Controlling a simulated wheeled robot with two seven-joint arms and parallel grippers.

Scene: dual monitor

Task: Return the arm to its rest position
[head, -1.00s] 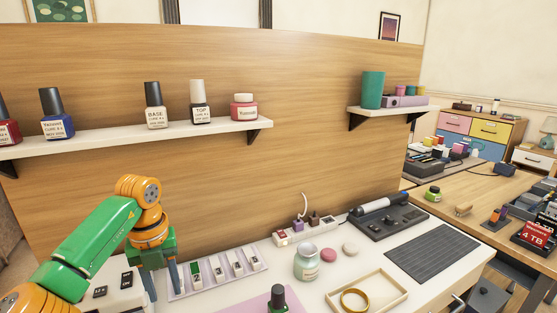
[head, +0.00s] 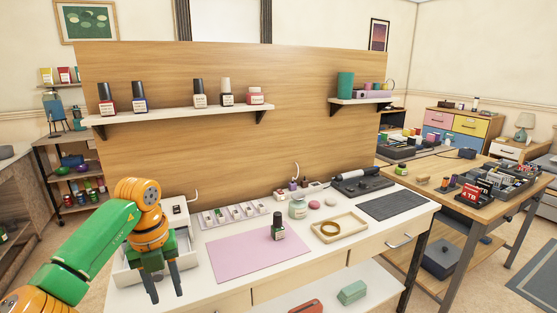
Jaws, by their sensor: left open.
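My left arm, green and orange, comes in from the lower left of the head view. Its gripper (head: 167,284) points down with its two grey fingers apart and nothing between them. It hangs in front of the white table (head: 205,285) near its left end, over or before a white tray-like box (head: 124,270). I cannot tell its exact height. My right gripper is not in view.
A dark green nail polish bottle (head: 278,229) stands on a pink mat (head: 238,256). A wooden tray (head: 349,218) holds a gold ring (head: 330,228). A jar (head: 298,208) stands behind. Polish bottles line the wall shelf (head: 180,113). A second table stands right.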

